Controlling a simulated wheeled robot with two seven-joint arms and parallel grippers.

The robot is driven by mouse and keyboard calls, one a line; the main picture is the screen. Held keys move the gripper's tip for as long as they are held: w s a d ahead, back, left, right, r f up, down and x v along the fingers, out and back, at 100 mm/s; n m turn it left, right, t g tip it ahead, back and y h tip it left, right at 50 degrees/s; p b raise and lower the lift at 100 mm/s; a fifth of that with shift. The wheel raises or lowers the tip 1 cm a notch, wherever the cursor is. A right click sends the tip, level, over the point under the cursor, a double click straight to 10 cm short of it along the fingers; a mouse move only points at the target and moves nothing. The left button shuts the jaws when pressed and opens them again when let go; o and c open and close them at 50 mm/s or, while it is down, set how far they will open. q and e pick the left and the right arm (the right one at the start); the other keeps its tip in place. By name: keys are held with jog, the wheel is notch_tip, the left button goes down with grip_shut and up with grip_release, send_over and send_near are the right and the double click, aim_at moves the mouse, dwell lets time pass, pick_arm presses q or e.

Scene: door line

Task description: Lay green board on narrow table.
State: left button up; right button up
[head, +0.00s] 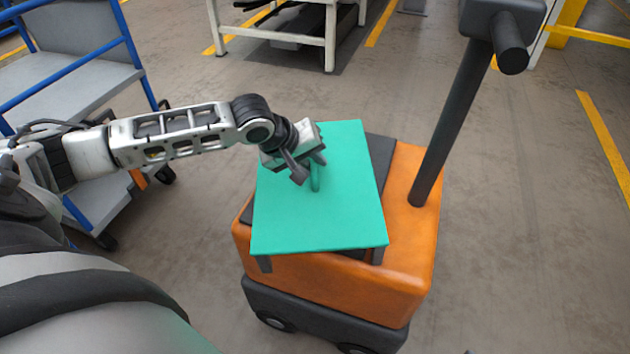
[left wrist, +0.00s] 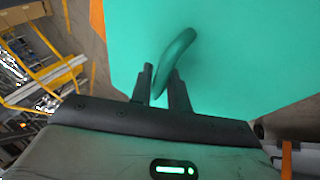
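The green board (head: 345,215) is a flat square with a green loop handle (head: 315,178) on its top face. It is over the dark top of an orange cart (head: 405,245), roughly level; I cannot tell whether it rests there or is slightly raised. My left gripper (head: 309,168) is above the board at the handle. In the left wrist view the gripper's dark fingers (left wrist: 162,85) are close together on both sides of the handle (left wrist: 176,50), apparently gripping it. The narrow table cannot be identified surely; a white-framed table (head: 285,37) stands at the back. My right gripper is not in view.
The cart has a dark upright post (head: 455,120) at the board's right. A blue-framed grey trolley (head: 75,85) stands at the left, beneath my left arm. Open grey floor (head: 530,230) with yellow lines lies to the right.

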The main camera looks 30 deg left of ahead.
pick_arm(q)
jog(key=shift+w+f, duration=0.15)
grip_shut()
dwell(1.4)
